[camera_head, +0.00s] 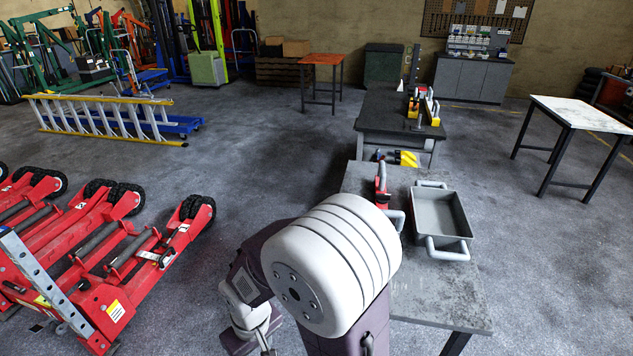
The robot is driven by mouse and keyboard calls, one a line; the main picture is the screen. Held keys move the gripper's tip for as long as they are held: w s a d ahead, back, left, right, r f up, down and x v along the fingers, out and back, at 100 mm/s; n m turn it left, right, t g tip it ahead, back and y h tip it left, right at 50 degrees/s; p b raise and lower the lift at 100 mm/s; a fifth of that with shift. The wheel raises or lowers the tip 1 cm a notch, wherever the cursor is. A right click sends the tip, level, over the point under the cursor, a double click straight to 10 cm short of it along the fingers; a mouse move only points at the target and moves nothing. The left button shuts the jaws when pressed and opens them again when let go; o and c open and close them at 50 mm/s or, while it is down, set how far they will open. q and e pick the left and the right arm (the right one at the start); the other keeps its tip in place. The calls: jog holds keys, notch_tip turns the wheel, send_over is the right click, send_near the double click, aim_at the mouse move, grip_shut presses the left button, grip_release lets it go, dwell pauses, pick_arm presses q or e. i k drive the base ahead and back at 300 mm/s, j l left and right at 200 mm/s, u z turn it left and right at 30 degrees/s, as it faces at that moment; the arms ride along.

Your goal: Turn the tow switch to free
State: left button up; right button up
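I cannot make out a tow switch in this view. Red trolley jacks (110,270) with black wheels stand on the floor at the left, and no marked switch can be told on them. A lime-green lifting machine (206,68) stands at the back, too far to show any switch. A large white and purple arm joint of mine fills the bottom middle and hides part of the table behind it. Neither gripper's fingertips can be seen.
A grey table (440,295) at the front right bears a grey handled tray (440,213) and a red tool (381,182). Behind it stands a dark workbench (385,108). A yellow ladder (100,115) lies at the left. Floor between is clear.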

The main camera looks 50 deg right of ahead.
aim_at(381, 199)
jog(key=i+j+z, duration=0.15)
jog(key=i, duration=0.35)
jog(key=i+j+z, duration=0.15)
jog(key=i, duration=0.35)
jog(key=i+j+z, duration=0.15)
jog(key=i, duration=0.35)
jog(key=i+l+z, duration=0.15)
jog(key=z, duration=0.3)
jog(key=i+z, duration=0.25)
jog(key=z, duration=0.15)
jog(key=i+z, duration=0.25)
jog(key=z, duration=0.2)
jog(key=i+z, duration=0.2)
jog(key=z, duration=0.25)
jog(key=i+j+z, duration=0.2)
jog(key=z, duration=0.2)
jog(key=i+j+z, duration=0.15)
jog(key=z, duration=0.3)
jog(key=i+j+z, duration=0.15)
jog(key=j+z, duration=0.3)
jog(key=i+l+z, duration=0.15)
jog(key=z, duration=0.25)
jog(key=i+z, duration=0.25)
jog(key=z, duration=0.15)
jog(key=i+z, duration=0.25)
jog(key=z, duration=0.2)
